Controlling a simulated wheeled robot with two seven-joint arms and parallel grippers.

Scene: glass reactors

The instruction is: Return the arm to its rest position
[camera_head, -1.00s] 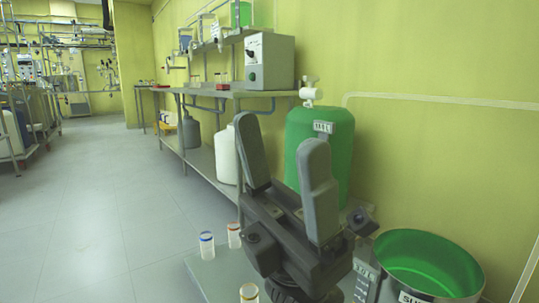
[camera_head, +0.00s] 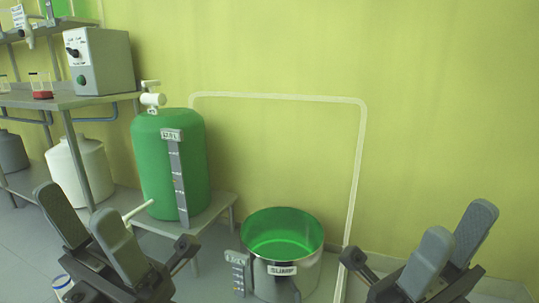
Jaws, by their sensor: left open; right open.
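My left gripper (camera_head: 82,218) is at the lower left of the head view. Its two grey fingers are spread with nothing between them, and they stand in front of the floor and the low shelf area. My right gripper (camera_head: 452,232) is at the lower right. Its fingers are also apart and empty, in front of the wall base. Both grippers point upward in the picture and touch nothing that I can see.
A green tank (camera_head: 165,175) stands on a low stand (camera_head: 215,217). A steel sump pot (camera_head: 300,270) with green inside stands between the grippers. A bench (camera_head: 65,100) with a grey control box (camera_head: 105,60) is at left. A capped vial (camera_head: 62,286) is partly hidden.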

